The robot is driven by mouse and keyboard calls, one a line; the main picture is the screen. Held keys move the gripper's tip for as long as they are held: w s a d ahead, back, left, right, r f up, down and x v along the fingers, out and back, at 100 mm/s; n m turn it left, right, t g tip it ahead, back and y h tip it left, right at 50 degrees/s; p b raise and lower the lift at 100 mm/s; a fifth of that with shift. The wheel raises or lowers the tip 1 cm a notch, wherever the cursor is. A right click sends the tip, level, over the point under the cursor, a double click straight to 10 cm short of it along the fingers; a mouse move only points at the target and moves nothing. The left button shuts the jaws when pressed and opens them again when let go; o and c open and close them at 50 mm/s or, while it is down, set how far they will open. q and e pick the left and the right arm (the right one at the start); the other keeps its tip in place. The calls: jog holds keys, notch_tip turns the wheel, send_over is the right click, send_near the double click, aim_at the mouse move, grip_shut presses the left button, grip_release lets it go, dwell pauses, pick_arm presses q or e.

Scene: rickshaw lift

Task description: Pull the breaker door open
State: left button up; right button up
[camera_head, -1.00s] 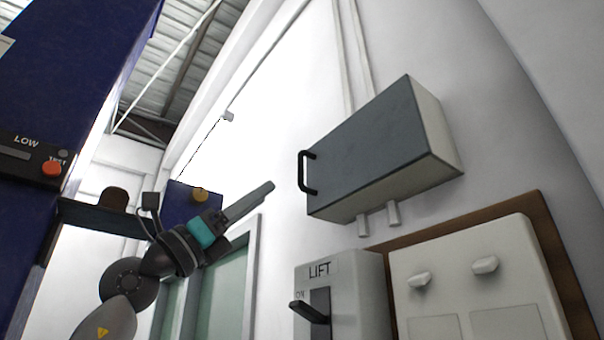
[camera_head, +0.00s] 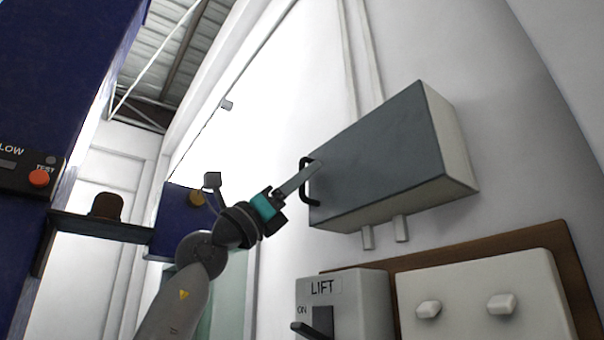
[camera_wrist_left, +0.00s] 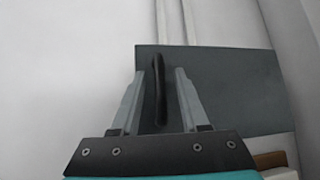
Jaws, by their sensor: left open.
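The breaker door (camera_head: 375,155) is the dark grey front of a pale box on the wall, and it is closed in the head view. Its black handle (camera_head: 305,188) is at the door's left edge. My left gripper (camera_head: 315,168) reaches up to the handle from the lower left. In the left wrist view the open fingers (camera_wrist_left: 157,85) stand on either side of the black handle (camera_wrist_left: 159,92), with gaps showing beside it. The door (camera_wrist_left: 225,95) fills the area behind and right of the fingers. My right gripper is not in view.
Below the breaker box is a grey LIFT switch box (camera_head: 365,300) with a black lever (camera_head: 312,328). To its right is a white panel (camera_head: 470,275) on a brown board. A dark blue column (camera_head: 60,80) with a LOW/TEST panel stands at left.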

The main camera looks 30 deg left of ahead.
pick_arm(q)
jog(key=shift+c, duration=0.4)
grip_shut()
dwell(0.9)
